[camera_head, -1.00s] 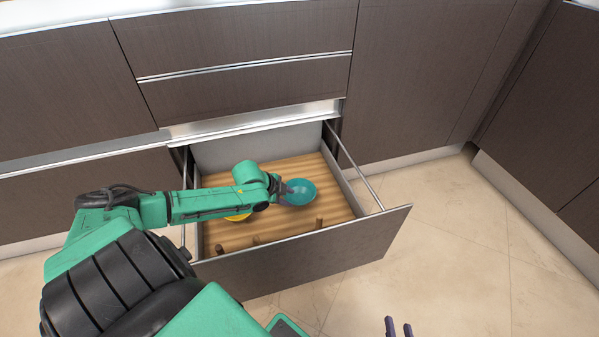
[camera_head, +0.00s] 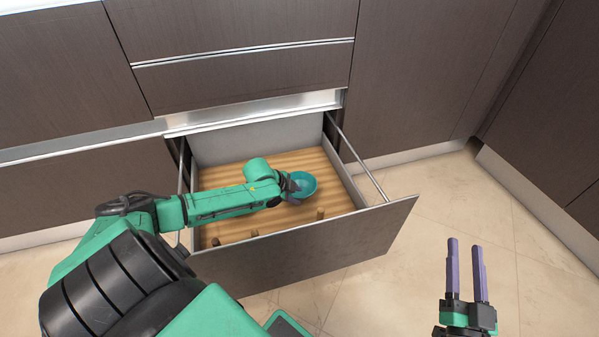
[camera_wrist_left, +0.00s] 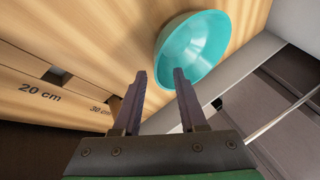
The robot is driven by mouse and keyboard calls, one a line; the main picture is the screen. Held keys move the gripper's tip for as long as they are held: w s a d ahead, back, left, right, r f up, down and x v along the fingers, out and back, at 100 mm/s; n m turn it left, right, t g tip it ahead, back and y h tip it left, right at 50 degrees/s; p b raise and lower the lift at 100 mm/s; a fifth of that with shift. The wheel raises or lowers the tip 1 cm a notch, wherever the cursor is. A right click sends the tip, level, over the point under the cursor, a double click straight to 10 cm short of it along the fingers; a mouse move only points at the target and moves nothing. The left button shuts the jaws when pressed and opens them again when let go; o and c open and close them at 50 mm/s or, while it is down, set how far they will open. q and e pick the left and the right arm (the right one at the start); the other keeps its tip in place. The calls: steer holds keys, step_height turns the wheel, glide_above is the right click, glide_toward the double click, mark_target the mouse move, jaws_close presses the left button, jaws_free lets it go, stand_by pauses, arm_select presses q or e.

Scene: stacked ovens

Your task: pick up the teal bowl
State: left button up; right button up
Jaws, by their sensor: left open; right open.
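The teal bowl (camera_head: 307,184) sits in the open drawer, toward its right side, with its hollow inside showing. My left gripper (camera_head: 292,187) reaches over the drawer to the bowl's left rim. In the left wrist view the bowl (camera_wrist_left: 200,45) is just beyond the open fingers (camera_wrist_left: 160,73). One fingertip overlaps the bowl's inside and the other is outside its rim, so the rim lies between them in the picture. I cannot tell whether they touch it. My right gripper (camera_head: 465,246) is open and empty over the floor at the lower right.
The drawer (camera_head: 340,250) has a wooden floor with several short pegs (camera_head: 320,213) near its front. Its side rails and front panel stand around the bowl. Closed cabinet fronts (camera_head: 420,70) rise behind. The tiled floor at right is clear.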

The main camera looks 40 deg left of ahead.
arm_select(q)
steer(key=shift+w+d+f+b, duration=0.1)
steer(key=shift+w+f+b, duration=0.2)
steer(key=shift+f+b, duration=0.25)
steer(key=shift+w+f, duration=0.3)
steer(key=shift+f, duration=0.1)
jaws_close()
arm_select(e)
step_height(320, 180, up, 18)
steer(key=d+n+t+y, duration=0.1)
steer(key=d+t+y, duration=0.1)
steer(key=t, duration=0.3)
steer(key=shift+f+n, duration=0.15)
steer(key=shift+n, duration=0.15)
steer(key=shift+d, duration=0.1)
